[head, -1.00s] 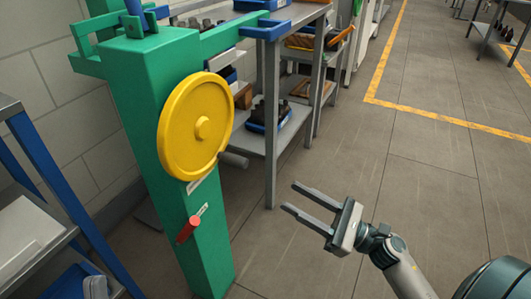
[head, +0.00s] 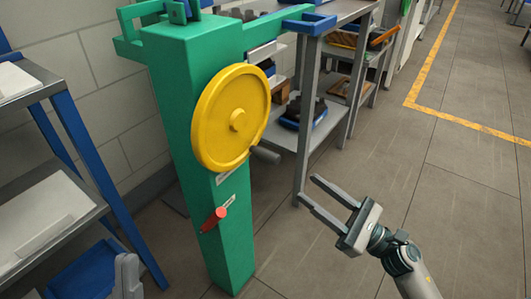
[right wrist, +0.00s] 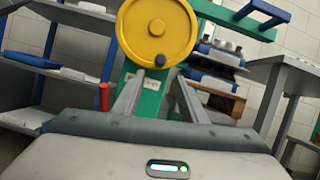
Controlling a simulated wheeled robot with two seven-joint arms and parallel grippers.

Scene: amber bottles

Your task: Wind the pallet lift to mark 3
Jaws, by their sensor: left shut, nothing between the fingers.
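The green lift column (head: 235,255) stands left of centre in the head view. A yellow handwheel (head: 215,125) is on its face, with a grey crank handle (head: 266,155) at the wheel's lower right. The wheel (right wrist: 158,20) and handle (right wrist: 160,61) also show in the right wrist view. A red-gripped lever (head: 213,219) sits lower on the column. My right gripper (head: 309,187) is open and empty, right of and below the handle, apart from it. I cannot read any lift marks.
A grey and blue shelf rack (head: 50,195) stands at the left. A grey bench (head: 303,150) with trays and parts stands behind the column at the right. The floor (head: 450,210) to the right is clear, with a yellow line.

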